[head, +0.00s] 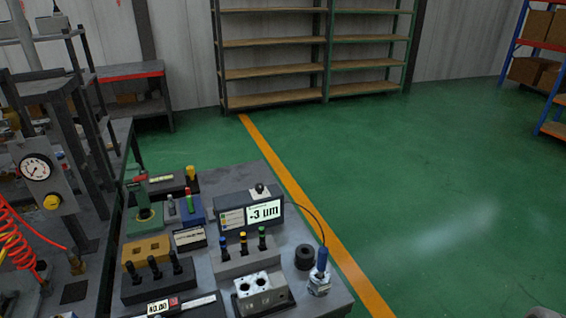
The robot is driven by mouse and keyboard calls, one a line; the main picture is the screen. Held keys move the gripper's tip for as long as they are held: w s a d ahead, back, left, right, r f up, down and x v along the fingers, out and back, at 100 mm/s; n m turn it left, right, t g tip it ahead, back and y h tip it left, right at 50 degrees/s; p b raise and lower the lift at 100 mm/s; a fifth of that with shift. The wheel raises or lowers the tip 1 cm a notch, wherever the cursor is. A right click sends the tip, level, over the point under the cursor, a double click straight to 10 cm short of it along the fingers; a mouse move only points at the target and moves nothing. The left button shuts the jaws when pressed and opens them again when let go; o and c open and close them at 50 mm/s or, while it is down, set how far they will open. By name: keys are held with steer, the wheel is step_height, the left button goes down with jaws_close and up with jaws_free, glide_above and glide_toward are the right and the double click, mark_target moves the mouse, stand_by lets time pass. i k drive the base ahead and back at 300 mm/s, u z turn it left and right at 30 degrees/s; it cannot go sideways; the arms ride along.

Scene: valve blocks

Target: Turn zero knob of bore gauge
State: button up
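The bore gauge display unit (233,219) is a dark box on the grey bench, and its lit screen (264,211) reads "-3 µm". A small dark knob (260,188) sits on a light plate on top of the box; it may be the zero knob. A thin dark cable runs from the box to the right. My gripper is not in view.
Around the gauge are a grey block with capped plugs (243,263), a valve block with two bores (262,292), a black ring (305,257), a digital caliper (175,306) and a green stand (145,213). A machine with a dial (37,168) stands left. Floor at right is clear.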

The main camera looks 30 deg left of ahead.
mark_target(259, 187)
steer(key=i, duration=3.1)
steer(key=u, duration=5.25)
